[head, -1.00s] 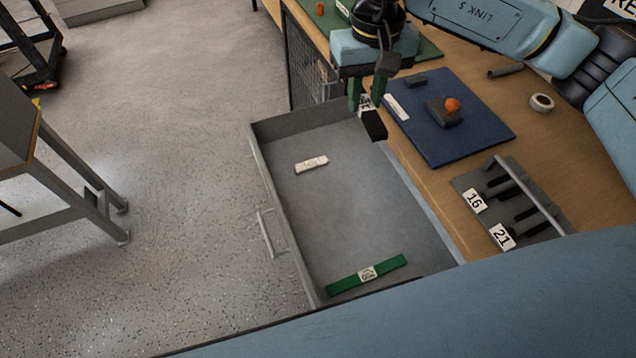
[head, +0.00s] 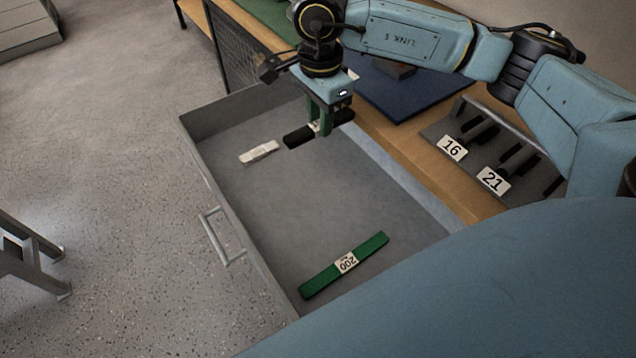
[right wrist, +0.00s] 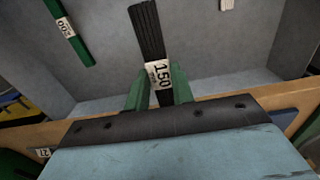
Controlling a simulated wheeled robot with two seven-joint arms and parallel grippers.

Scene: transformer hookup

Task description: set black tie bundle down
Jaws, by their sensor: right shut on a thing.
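The black tie bundle (head: 300,136) is in my right gripper (head: 319,130), which is shut on its middle and holds it over the open drawer (head: 340,190). In the right wrist view the bundle (right wrist: 148,35) has a white label reading 150, between the green fingers of my gripper (right wrist: 158,90). The gap between bundle and drawer floor is hard to judge. A green bundle labelled 200 (head: 320,278) lies in the near part of the drawer. A white bundle (head: 259,152) lies in its far part, left of the black one. My left gripper is not in view.
The drawer's handle (head: 220,236) faces left. On the wooden bench (head: 400,140) to the right are a blue mat (head: 400,100) and a rack with tags 16 (head: 452,148) and 21 (head: 493,181). The middle of the drawer floor is clear.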

